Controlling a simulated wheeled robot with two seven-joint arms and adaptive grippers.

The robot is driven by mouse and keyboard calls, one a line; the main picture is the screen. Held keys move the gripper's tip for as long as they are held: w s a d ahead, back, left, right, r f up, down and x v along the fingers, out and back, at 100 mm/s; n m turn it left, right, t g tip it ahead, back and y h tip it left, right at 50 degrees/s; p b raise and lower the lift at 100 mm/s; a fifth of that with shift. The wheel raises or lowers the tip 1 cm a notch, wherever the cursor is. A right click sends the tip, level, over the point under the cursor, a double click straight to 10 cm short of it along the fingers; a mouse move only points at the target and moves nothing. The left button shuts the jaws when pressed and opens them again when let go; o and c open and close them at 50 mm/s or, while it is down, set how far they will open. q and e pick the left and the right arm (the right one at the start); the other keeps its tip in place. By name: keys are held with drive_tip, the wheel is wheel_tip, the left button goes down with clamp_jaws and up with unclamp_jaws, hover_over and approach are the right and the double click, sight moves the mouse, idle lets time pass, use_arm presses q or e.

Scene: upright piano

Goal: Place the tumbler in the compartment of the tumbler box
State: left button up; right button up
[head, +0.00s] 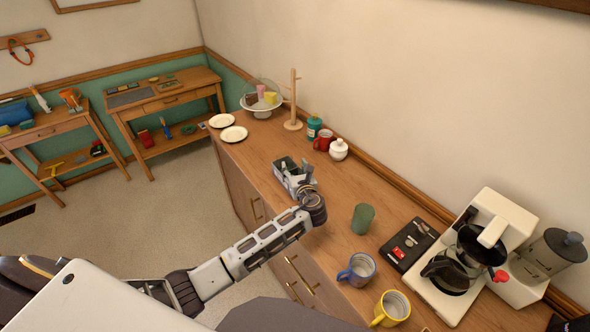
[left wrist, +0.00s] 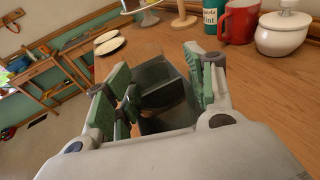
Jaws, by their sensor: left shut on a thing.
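The green tumbler (head: 363,218) stands on the wooden counter, apart from my gripper and to its right in the head view. The tumbler box (head: 284,166) is a grey, open-topped box on the counter. My left gripper (head: 297,178) is at the near end of the box, shut on it. In the left wrist view the dark inside of the box (left wrist: 160,88) with a divider shows between the fingers of my left gripper (left wrist: 155,95). The gripper hides part of the box. My right gripper is not in view.
Behind the box stand a red mug (head: 323,140), a teal canister (head: 314,128) and a white lidded jar (head: 338,149). Two plates (head: 233,134) lie at the far end.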

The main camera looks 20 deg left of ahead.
use_arm(q)
drive_tip(key=o, duration=1.5)
drive_tip(key=shift+f, duration=0.1)
drive_tip(key=shift+c, duration=0.2)
drive_tip(key=shift+s+d, duration=0.1)
drive_tip(key=v, duration=1.1)
drive_tip(key=shift+s+d+r+b, duration=0.2)
drive_tip(key=shift+s+r+b, duration=0.1)
drive_tip(key=shift+b, duration=0.1)
